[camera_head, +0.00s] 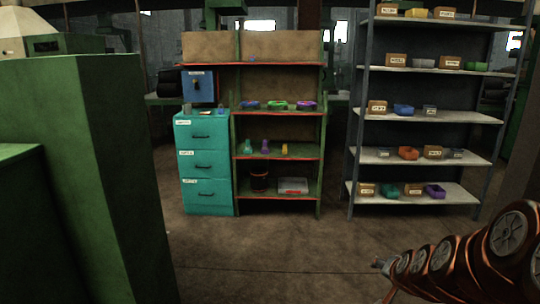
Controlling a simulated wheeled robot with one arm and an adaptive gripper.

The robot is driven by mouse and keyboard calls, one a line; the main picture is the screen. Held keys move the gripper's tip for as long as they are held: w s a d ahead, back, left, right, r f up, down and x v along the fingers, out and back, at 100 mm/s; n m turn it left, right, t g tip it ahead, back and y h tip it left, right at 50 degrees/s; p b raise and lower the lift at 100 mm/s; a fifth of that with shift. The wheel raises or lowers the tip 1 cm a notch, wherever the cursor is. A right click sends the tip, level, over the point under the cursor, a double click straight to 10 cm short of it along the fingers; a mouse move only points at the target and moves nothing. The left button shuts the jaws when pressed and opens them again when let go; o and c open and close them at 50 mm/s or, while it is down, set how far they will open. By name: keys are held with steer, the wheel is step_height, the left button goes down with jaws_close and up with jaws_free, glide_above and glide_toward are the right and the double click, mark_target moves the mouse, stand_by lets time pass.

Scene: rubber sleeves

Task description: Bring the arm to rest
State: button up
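My arm (470,255) reaches in from the lower right corner, low above the floor, with orange and dark links. Its far end, where my gripper (380,265) seems to be, is small and dark, and I cannot make out its fingers. Nothing is visibly held there. The arm end is apart from the shelves, with bare floor behind it.
A green machine (80,170) fills the left side. A teal drawer cabinet (204,165) stands beside a green-and-red shelf (278,135) with small coloured items. A grey rack (415,120) with boxes and bins stands at right. The floor (270,240) between is clear.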

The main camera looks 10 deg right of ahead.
steer(key=s+a+r+n+g+y+p, duration=0.2)
steer(key=s+a+r+n+p, duration=0.15)
steer(key=s+a, duration=0.3)
steer(key=s+a+r+n+g+y+p, duration=0.1)
steer(key=s+a+r+n+g+p, duration=0.15)
steer(key=s+a+r, duration=0.4)
steer(key=s+a+r+n+g+p, duration=0.1)
steer(key=s+a+r+g+p, duration=0.1)
steer(key=s, duration=0.4)
steer(key=s+a+r+n+g+p, duration=0.1)
steer(key=s+a+r+g+p, duration=0.1)
steer(key=s, duration=0.4)
steer(key=s+a+r+n+g+p, duration=0.1)
steer(key=s+a+r+g+p, duration=0.1)
steer(key=s, duration=0.5)
steer(key=shift+r+g+h+p, duration=0.2)
steer(key=shift+g+h+p, duration=0.15)
steer(key=shift+p, duration=0.5)
steer(key=shift+c, duration=0.3)
